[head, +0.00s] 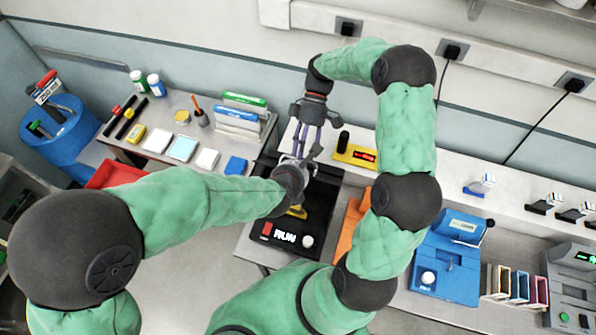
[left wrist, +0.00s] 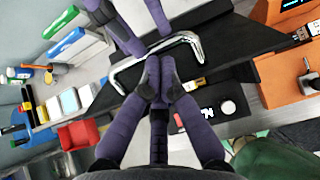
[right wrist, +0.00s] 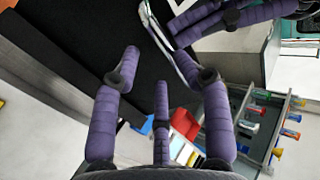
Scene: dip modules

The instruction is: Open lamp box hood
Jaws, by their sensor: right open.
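The black lamp box (head: 322,222) stands on the bench in the middle of the head view, with a front panel carrying a display and a white knob. Its dark hood (right wrist: 82,32) fills the upper left of the right wrist view; how far it is raised is unclear. A silver bar handle (left wrist: 188,42) crosses the left wrist view. My left gripper (left wrist: 159,68) has its fingertips drawn together at this handle; whether they grip it is unclear. My right gripper (head: 308,150) is open above the back of the box, close to the left gripper. In the right wrist view its fingers are spread and empty.
A yellow device with a red display (head: 356,152) stands behind the box. An orange unit (head: 350,222) and a blue machine (head: 446,265) stand to its right.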

